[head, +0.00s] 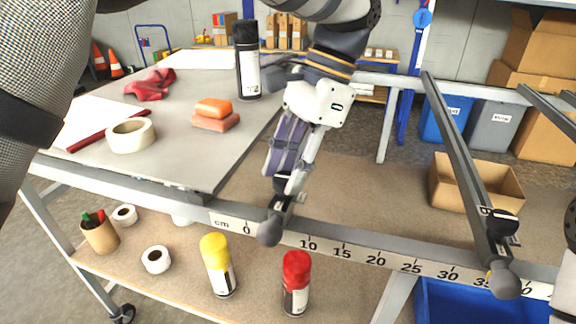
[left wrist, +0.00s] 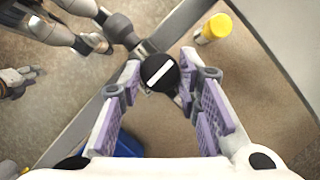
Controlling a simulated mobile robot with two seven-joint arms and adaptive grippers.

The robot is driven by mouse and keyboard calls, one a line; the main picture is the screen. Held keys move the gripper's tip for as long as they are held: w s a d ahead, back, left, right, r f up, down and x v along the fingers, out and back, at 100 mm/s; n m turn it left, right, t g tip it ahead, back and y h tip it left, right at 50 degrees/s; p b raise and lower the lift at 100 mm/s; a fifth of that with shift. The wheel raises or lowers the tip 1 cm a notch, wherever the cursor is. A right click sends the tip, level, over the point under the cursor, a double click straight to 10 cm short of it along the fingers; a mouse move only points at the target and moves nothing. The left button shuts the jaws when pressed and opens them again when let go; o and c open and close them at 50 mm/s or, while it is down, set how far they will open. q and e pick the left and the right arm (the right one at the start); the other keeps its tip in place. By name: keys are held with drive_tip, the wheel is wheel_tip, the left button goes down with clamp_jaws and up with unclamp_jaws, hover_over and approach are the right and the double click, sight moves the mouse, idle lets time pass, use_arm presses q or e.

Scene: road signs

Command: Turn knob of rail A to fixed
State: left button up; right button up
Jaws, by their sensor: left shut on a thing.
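Rail A's knob (left wrist: 160,73) is round and black with a white bar, seen from above in the left wrist view. The bar slants from lower left to upper right, roughly along the front beam (left wrist: 75,128). My left gripper (left wrist: 158,80) has its purple-padded fingers on either side of the knob, shut on it. The rail's dark end cap (head: 270,231) sticks out in front.
A second rail (head: 462,150) with its own knob (head: 500,222) crosses the beam near 35. A grey table (head: 185,165) at left holds a black spray can (head: 247,70), tape and sponges. Yellow (head: 217,265) and red (head: 296,283) cans stand on the lower shelf.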

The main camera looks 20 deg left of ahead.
use_arm(q)
drive_tip(key=shift+f, duration=0.1)
idle(0.4)
drive_tip(key=o, duration=1.1)
drive_tip(key=shift+o, duration=0.2)
drive_tip(key=v, duration=0.7)
drive_tip(key=shift+r, duration=0.25)
drive_tip(key=shift+w+d, duration=0.1)
drive_tip(key=shift+d, duration=0.05)
